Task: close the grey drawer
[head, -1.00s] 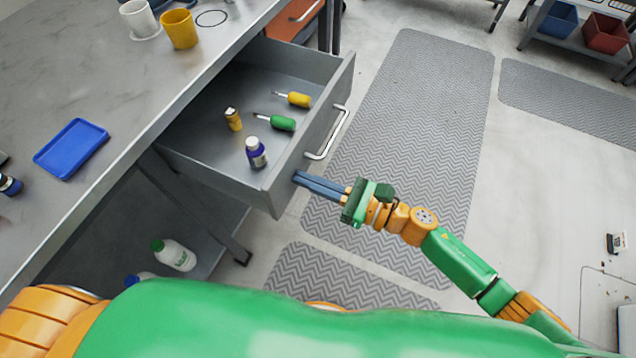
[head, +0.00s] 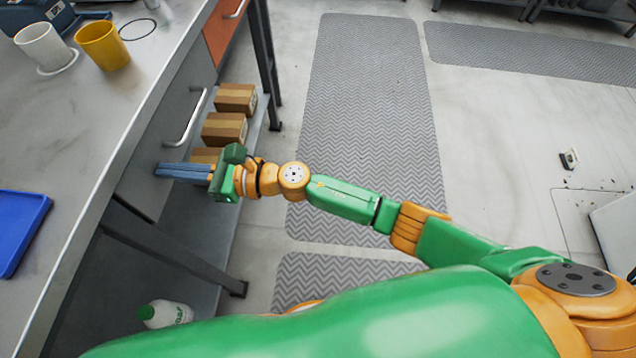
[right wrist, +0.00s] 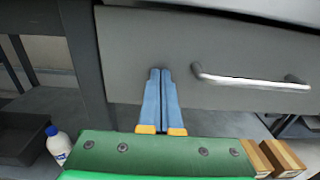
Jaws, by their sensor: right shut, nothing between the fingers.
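The grey drawer (head: 172,130) is under the grey worktop, and in the head view its front sits in line with the bench edge, with no interior showing. Its metal handle (head: 186,118) is on the front. In the right wrist view the drawer front (right wrist: 130,50) fills the upper part, with the handle (right wrist: 250,80) to the right of the fingers. My right gripper (head: 158,170) is shut and empty, its blue fingertips (right wrist: 161,72) at the drawer front, beside the handle; I cannot tell if they touch. My left gripper is not in view.
An orange drawer (head: 222,30) is farther along the bench. Cardboard boxes (head: 224,128) and a white bottle (head: 165,314) are on the lower shelf. A yellow cup (head: 103,46), a white cup (head: 44,48) and a blue tray (head: 18,228) are on the worktop.

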